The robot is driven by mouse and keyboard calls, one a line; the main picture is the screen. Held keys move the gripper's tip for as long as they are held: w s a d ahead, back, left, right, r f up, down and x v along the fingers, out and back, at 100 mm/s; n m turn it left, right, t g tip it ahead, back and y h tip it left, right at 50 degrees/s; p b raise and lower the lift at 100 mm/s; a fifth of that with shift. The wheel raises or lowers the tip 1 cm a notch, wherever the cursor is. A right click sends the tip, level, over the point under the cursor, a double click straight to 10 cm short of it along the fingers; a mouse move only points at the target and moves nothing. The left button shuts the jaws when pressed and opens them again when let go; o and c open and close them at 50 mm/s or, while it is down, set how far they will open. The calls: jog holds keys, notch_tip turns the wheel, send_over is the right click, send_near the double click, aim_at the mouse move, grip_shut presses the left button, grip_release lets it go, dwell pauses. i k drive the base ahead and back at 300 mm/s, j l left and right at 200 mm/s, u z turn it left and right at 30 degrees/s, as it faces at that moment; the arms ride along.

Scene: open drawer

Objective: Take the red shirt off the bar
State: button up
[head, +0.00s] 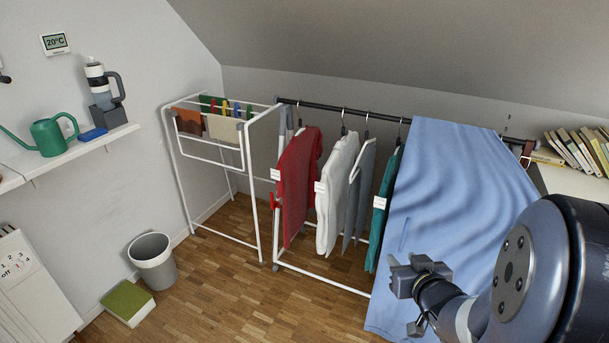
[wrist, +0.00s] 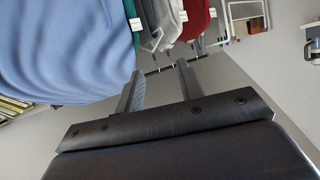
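The red shirt (head: 298,180) hangs at the left end of the dark bar (head: 328,108) in the head view, with a white tag at its edge. It also shows upside down at the top of the wrist view (wrist: 195,18). My gripper (head: 404,292) is at the lower right in the head view, in front of the blue sheet and well to the right of the red shirt. In the wrist view my gripper's two fingers (wrist: 160,70) stand apart with nothing between them. The shirt's hanger is partly hidden.
A white shirt (head: 337,190), a grey garment (head: 360,190) and a teal garment (head: 385,205) hang right of the red shirt. A large blue sheet (head: 440,190) drapes over the bar. A white drying rack (head: 250,185) stands left. Floor is clear in front.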

aim_at(296, 174)
jog(key=i+j+z, duration=0.15)
jog(key=i+j, duration=0.15)
jog(key=i+j+z, duration=0.1)
jog(key=i+j, duration=0.25)
jog(key=i+j+z, duration=0.15)
jog(key=i+j, duration=0.2)
jog(key=i+j+z, duration=0.1)
jog(key=i+j, duration=0.3)
jog(key=i+j+z, duration=0.15)
jog(key=i+j, duration=0.15)
jog(key=j, duration=0.15)
jog(key=i+j+z, duration=0.1)
jog(key=i+j, duration=0.2)
jog(key=j, duration=0.15)
jog(key=i+j+z, duration=0.15)
jog(key=j, duration=0.3)
jog(key=i+j+z, duration=0.15)
jog(key=i+j, duration=0.2)
jog(key=j, duration=0.2)
